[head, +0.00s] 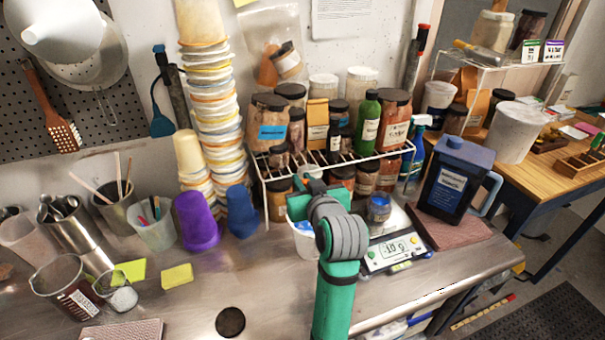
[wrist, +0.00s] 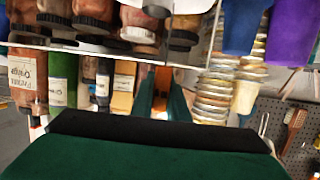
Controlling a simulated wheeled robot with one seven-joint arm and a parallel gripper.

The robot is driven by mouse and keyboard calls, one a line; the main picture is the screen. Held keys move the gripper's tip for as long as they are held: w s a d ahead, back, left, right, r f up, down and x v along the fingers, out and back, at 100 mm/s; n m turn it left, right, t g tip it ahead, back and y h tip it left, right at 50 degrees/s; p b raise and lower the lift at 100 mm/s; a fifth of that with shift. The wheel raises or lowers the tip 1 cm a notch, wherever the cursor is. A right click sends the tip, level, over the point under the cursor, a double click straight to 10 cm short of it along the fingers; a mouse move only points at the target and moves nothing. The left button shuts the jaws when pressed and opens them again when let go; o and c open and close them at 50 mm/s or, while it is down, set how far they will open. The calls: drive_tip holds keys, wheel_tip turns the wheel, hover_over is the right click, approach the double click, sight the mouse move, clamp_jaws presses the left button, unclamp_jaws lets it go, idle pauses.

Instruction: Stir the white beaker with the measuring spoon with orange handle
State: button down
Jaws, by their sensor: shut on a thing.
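My gripper (wrist: 161,92) shows in the wrist view, shut on an orange strip that looks like the handle of the measuring spoon (wrist: 162,78). The rest of the spoon is hidden. In the head view my green and grey arm reaches over the counter to just before the wire rack and hides the fingers and spoon. A white container (head: 299,246), which looks like the white beaker, stands below and behind my wrist. Some blue shows at its top. Most of it is covered, and I cannot tell whether the spoon is inside it.
A dark blue jug (head: 455,182) is further right. The wire rack (head: 340,162) with jars is behind. Purple (head: 197,220) and blue cups stand left. The front counter is mostly clear.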

wheel_tip(320, 180, down, 8)
idle(0.8)
drive_tip(key=shift+r, duration=0.1)
drive_tip(key=shift+d, duration=0.1)
